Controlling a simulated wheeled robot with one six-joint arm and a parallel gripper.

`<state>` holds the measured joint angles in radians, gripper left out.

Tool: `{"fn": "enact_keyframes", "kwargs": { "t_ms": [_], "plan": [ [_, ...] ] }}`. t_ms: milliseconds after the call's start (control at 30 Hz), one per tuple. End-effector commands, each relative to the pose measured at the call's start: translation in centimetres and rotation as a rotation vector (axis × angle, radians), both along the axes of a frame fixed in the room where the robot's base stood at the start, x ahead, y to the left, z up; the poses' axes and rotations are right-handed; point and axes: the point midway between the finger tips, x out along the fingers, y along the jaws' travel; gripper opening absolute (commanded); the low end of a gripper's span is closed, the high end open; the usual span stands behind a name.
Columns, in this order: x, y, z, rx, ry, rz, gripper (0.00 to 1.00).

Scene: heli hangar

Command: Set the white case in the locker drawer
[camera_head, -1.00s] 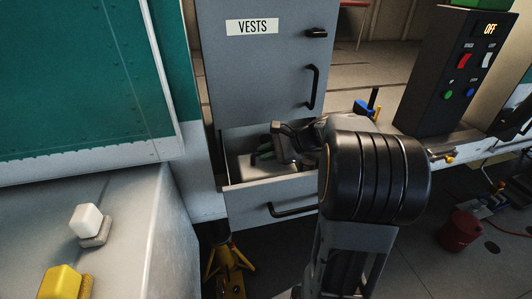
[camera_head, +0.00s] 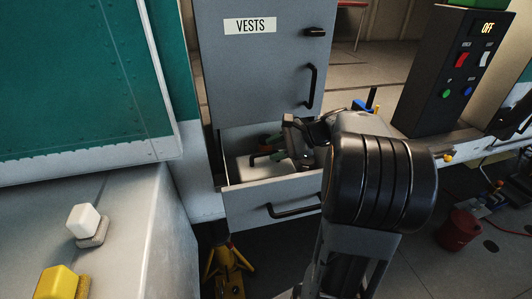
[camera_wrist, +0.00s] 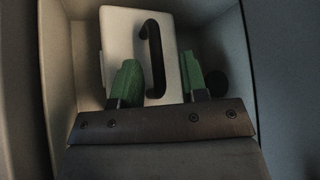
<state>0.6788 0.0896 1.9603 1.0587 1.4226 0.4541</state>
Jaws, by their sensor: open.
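The white case (camera_wrist: 119,42) lies inside the open locker drawer (camera_head: 270,192), with its black handle (camera_wrist: 153,58) facing my wrist camera. In the head view, part of the case (camera_head: 241,168) shows behind the drawer front. My gripper (camera_wrist: 158,80) is open, with one green finger on each side of the handle in the picture and a gap to both. In the head view my gripper (camera_head: 277,149) is over the drawer, partly hidden by my wrist. The case's lower part is hidden by the gripper in the wrist view.
The grey locker (camera_head: 262,70) labelled VESTS rises above the drawer. A black control box (camera_head: 452,75) reading OFF stands at right. A red bucket (camera_head: 459,231) is on the floor. White (camera_head: 84,220) and yellow (camera_head: 60,282) blocks sit on the left surface.

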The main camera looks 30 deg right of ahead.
Motion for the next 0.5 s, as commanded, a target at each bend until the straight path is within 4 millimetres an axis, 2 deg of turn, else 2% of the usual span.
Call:
{"fn": "enact_keyframes", "kwargs": {
  "t_ms": [200,500],
  "plan": [
    [-2.0,-3.2,2.1,-0.002,-0.003,-0.004,0.40],
    [-3.6,-5.7,3.9,-0.001,-0.003,-0.001,0.40]
  ]
}}
